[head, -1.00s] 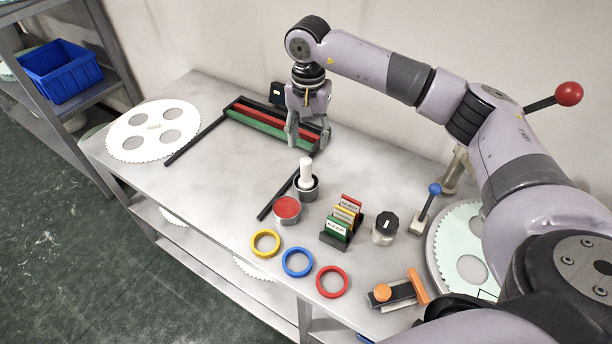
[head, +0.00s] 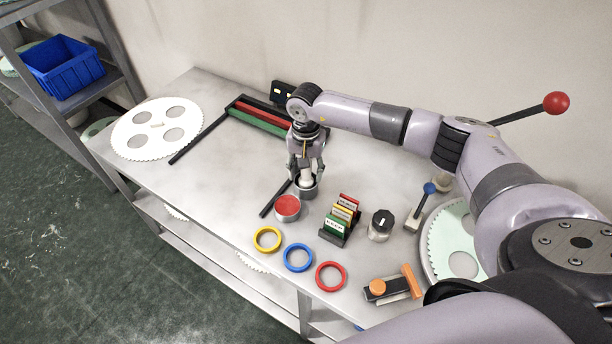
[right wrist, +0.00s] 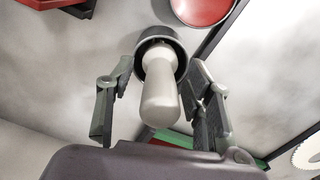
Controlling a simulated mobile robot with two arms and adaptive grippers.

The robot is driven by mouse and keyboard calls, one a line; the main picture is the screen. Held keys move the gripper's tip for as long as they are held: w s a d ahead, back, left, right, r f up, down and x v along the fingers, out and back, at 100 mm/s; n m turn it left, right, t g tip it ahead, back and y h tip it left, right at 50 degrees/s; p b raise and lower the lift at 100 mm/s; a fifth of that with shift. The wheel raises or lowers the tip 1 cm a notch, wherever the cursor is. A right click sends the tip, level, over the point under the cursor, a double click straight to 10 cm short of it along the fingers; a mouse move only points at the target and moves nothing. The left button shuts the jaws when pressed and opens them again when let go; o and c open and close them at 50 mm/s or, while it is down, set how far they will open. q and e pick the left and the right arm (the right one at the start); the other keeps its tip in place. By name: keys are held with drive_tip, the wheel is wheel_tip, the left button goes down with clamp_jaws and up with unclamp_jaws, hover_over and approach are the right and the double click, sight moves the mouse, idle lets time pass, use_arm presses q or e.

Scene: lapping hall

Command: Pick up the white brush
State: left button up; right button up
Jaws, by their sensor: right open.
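The white brush (head: 306,177) stands upright in a dark round cup (head: 308,192) on the metal table. In the right wrist view the brush (right wrist: 161,95) shows as a pale rounded handle rising from the cup (right wrist: 160,42). My right gripper (head: 305,176) is over the cup, with its fingers on either side of the brush. In the right wrist view the gripper (right wrist: 155,105) is open, with a gap between each finger and the handle. The brush's lower end is hidden inside the cup. My left gripper is not in view.
A red-topped tin (head: 287,207) stands close beside the cup. A card rack (head: 341,220), a black-capped jar (head: 381,226) and yellow, blue and red rings (head: 298,257) lie nearby. A dark bar (head: 272,202) lies left of the cup. The table's left middle is clear.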

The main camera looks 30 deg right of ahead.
drive_tip(key=shift+c, duration=0.5)
clamp_jaws()
drive_tip(key=shift+r, duration=0.1)
